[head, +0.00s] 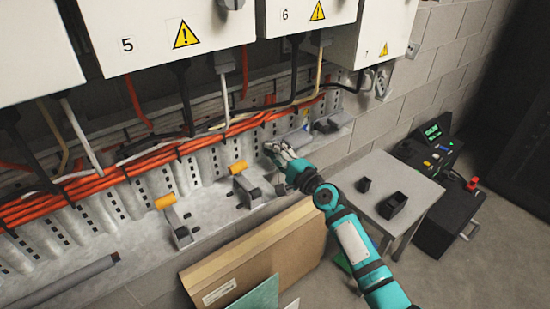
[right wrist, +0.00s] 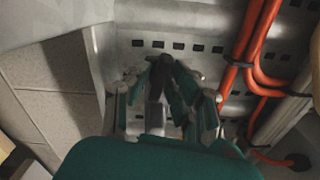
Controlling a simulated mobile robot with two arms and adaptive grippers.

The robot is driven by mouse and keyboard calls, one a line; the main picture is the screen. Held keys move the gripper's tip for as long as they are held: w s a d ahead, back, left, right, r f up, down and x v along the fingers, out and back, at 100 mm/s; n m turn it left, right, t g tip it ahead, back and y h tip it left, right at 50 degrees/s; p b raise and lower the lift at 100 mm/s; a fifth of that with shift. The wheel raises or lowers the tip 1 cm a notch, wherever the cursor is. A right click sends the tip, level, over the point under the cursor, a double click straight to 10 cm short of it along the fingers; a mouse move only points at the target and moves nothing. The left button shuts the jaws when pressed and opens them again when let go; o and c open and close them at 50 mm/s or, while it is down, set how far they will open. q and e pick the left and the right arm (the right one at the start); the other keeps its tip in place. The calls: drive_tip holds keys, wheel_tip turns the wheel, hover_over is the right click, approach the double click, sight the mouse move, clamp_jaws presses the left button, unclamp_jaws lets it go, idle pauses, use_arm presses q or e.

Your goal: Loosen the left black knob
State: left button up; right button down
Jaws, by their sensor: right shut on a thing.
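My right gripper (head: 277,151) reaches in from the lower right, up to the metal ledge below the cabinets. In the right wrist view my right gripper (right wrist: 162,68) has its fingers closed around a dark thing, which looks like a black knob (right wrist: 160,78), in front of a slotted metal panel. The fingers hide most of it, and its turn cannot be told. In the head view the fingers cover this spot. Other dark parts (head: 330,126) sit on the ledge just right of the gripper. My left gripper is not in view.
Orange cables (head: 150,157) run along the slotted wall behind the ledge, close to the gripper. Yellow-tipped levers (head: 238,167) stand to its left. A cardboard box (head: 265,255) leans below. A grey table (head: 405,175) with small black boxes stands right, beside my arm.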

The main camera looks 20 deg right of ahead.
drive_tip(key=n+b, duration=0.1)
drive_tip(key=n, duration=0.3)
drive_tip(key=shift+f, duration=0.2)
drive_tip(key=n+b, duration=0.1)
drive_tip(key=n, duration=0.1)
drive_tip(key=shift+n, duration=0.3)
drive_tip(key=n, duration=0.2)
drive_tip(key=shift+n+b, duration=0.3)
drive_tip(key=shift+b, duration=0.05)
drive_tip(key=shift+n, duration=1.7)
drive_tip(key=c, duration=1.3)
unclamp_jaws()
drive_tip(key=shift+c, duration=0.2)
